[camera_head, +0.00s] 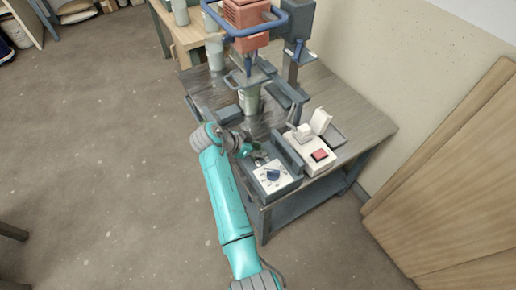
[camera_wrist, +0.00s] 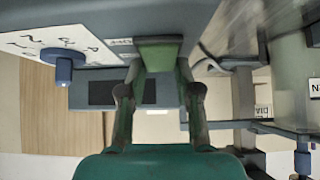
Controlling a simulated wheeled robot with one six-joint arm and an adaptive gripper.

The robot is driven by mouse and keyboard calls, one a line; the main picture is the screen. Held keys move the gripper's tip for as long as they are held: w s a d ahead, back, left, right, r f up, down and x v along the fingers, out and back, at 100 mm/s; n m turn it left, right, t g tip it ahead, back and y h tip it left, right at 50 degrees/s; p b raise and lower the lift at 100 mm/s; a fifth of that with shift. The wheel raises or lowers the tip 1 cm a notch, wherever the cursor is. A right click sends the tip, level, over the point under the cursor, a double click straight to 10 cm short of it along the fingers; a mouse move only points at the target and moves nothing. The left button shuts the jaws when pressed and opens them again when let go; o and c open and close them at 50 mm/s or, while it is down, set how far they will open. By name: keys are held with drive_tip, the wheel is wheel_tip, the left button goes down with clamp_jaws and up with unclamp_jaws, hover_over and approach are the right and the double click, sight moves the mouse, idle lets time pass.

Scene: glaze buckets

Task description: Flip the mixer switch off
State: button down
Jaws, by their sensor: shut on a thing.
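My gripper (camera_head: 254,153) is at the left edge of a dark control box (camera_head: 287,187) at the table's front corner. The box has a white panel with a blue dial (camera_head: 272,174); the dial also shows in the wrist view (camera_wrist: 64,70). In the wrist view my gripper's fingers (camera_wrist: 159,62) close around a flat green piece (camera_wrist: 159,52) at the box's edge, beside a small label. It looks like the mixer switch lever; its on or off position is unclear. The red mixer (camera_head: 246,14) stands above a bucket (camera_head: 250,102) behind the gripper.
Grey buckets (camera_head: 215,52) stand at the back left. Wooden boards (camera_head: 450,190) lean at the right. The floor left of the table (camera_head: 350,115) is clear.

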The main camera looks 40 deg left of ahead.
drive_tip(key=c, duration=0.8)
unclamp_jaws()
drive_tip(key=shift+s+r, duration=0.1)
drive_tip(key=v, duration=1.1)
drive_tip(key=shift+s+a+r, duration=0.15)
drive_tip(key=shift+s+r, duration=0.1)
